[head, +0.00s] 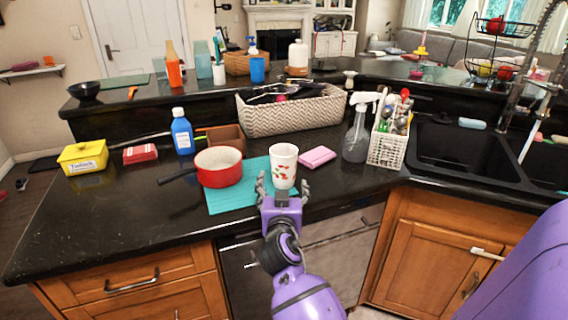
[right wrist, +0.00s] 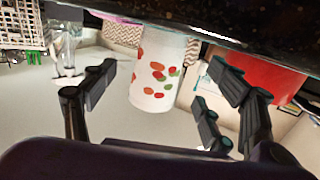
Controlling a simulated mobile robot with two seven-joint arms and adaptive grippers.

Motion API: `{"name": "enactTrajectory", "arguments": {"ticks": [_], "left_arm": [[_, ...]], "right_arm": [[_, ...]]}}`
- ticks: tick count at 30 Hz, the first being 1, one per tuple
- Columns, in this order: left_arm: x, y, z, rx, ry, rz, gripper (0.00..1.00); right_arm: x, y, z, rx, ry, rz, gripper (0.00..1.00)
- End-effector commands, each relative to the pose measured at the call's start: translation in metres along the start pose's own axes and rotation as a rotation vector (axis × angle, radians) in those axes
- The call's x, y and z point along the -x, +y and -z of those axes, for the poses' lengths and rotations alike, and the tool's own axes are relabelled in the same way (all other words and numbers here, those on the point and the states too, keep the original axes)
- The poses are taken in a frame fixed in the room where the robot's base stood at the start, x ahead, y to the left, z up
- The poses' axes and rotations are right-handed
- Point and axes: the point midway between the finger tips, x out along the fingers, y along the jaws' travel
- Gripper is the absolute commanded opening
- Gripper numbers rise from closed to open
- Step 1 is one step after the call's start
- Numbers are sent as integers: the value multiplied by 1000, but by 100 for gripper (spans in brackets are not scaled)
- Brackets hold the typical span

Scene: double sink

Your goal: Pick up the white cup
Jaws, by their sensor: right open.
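My right gripper (head: 283,187) is open, at the counter's front edge. Its fingers are spread to the left and right of the cup, close to its near side. In the right wrist view the gripper (right wrist: 160,88) has the cup in the gap between its fingers, with a visible gap on each side. I cannot tell whether the fingertips reach past the cup's near wall. My left gripper is out of view.
A red pot (head: 218,168) stands just left of the cup, its handle pointing left. A pink block (head: 318,157) lies to the right. A woven basket (head: 292,112) is behind. A spray bottle (head: 357,135) and a white utensil basket (head: 386,148) stand farther right, beside the sink (head: 450,145).

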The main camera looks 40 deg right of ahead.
Motion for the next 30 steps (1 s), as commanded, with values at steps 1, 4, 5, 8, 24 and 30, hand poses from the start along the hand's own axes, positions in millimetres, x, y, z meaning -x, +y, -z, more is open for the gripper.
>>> {"name": "enactTrajectory", "arguments": {"ticks": [1, 4, 5, 8, 24, 30], "left_arm": [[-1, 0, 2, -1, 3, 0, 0], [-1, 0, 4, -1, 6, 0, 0], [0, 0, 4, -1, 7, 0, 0], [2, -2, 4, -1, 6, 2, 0], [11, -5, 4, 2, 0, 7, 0], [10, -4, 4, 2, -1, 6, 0]], "right_arm": [[-1, 0, 0, -1, -1, -2, 78], [-8, 0, 0, 0, 1, -2, 78], [-12, 0, 1, 0, 1, -2, 78], [-23, 0, 1, 0, 2, -1, 78], [-78, 0, 0, -2, 0, -2, 78], [-78, 0, 0, -2, 0, -2, 71]]}}
